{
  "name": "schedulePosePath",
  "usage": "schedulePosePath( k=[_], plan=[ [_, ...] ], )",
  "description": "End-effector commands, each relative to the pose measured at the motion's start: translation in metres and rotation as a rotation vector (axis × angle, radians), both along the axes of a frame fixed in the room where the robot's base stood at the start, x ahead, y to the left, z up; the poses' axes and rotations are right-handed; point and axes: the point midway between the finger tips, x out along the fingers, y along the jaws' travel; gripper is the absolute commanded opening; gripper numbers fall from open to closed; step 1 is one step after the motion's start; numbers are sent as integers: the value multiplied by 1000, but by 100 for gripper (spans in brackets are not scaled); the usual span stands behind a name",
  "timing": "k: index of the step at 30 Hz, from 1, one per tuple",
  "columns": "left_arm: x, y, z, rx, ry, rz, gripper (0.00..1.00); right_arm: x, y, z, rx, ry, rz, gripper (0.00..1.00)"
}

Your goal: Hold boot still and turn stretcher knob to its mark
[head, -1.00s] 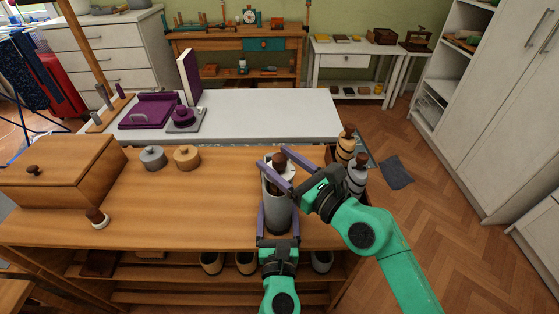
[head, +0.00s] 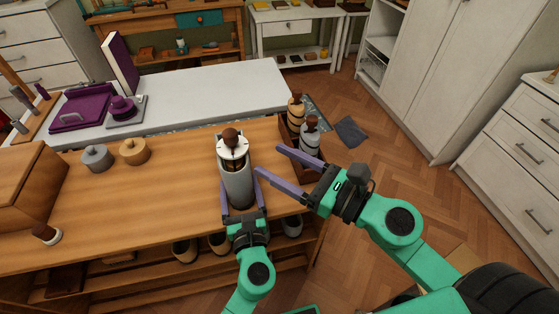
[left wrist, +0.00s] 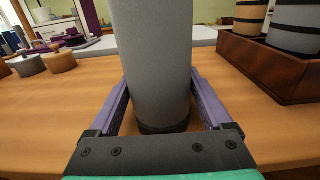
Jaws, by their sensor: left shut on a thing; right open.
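The grey boot (head: 237,185) stands upright near the front edge of the wooden bench; its shaft fills the middle of the left wrist view (left wrist: 150,60). A stretcher with a white disc (head: 232,149) and a brown knob (head: 230,136) sits in its top. My left gripper (head: 239,192) is shut on the boot's lower shaft, one purple finger on each side. My right gripper (head: 268,160) is open and empty, to the right of the boot and apart from the knob. The knob's mark is too small to make out.
A brown tray (head: 285,135) with banded cylinders stands at the bench's right end. Grey (head: 97,158) and wooden (head: 134,151) lidded pots, a wooden box (head: 25,178) and a brown-and-white stamp-like knob (head: 46,233) are to the left. Shoes sit on the shelf below.

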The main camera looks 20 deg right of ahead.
Motion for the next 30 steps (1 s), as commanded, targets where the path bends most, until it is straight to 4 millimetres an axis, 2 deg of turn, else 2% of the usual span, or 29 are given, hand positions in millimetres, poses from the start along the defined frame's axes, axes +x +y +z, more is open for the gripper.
schedulePosePath(
  k=[8,9,10,17,20,23,30],
  plan=[
    [0,0,0,0,1,0,28,0,0,0,1,-1,0,69],
    [0,0,0,0,1,0,87,0,0,0,1,-1,0,69],
    [0,0,0,0,1,0,98,0,0,0,1,-1,0,69],
    [0,0,0,0,0,0,100,0,0,0,1,-1,0,69],
    [-7,0,-1,1,2,0,100,0,0,0,1,-1,0,69],
    [-26,0,-2,2,4,-1,100,0,0,0,1,-1,0,69],
    [-91,0,-1,1,5,-2,100,0,0,0,1,-1,0,69]
  ],
)
